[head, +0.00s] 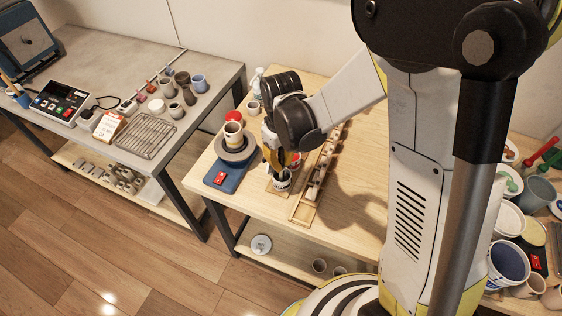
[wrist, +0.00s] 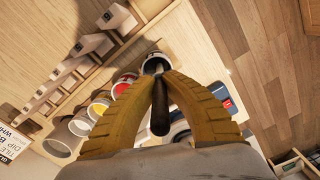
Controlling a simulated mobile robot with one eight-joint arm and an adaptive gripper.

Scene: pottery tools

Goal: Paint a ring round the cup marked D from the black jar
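My gripper (wrist: 160,82) is shut on the dark handle of a brush (wrist: 159,115). In the head view my gripper (head: 279,162) is above the front jar of a row. The brush's lower end is at the mouth of this white jar with a dark inside (wrist: 157,62), which also shows in the head view (head: 282,182); how deep it reaches is hidden. A pale cup (head: 233,132) stands on a grey banding wheel (head: 236,152) to the left. Its letter is not legible, so I cannot tell whether it is D.
A red jar (wrist: 122,88), a yellow jar (wrist: 98,107) and paler jars stand in line behind the front jar. A long wooden rack (head: 304,211) lies just right. A blue base with a red display (head: 221,178) is left.

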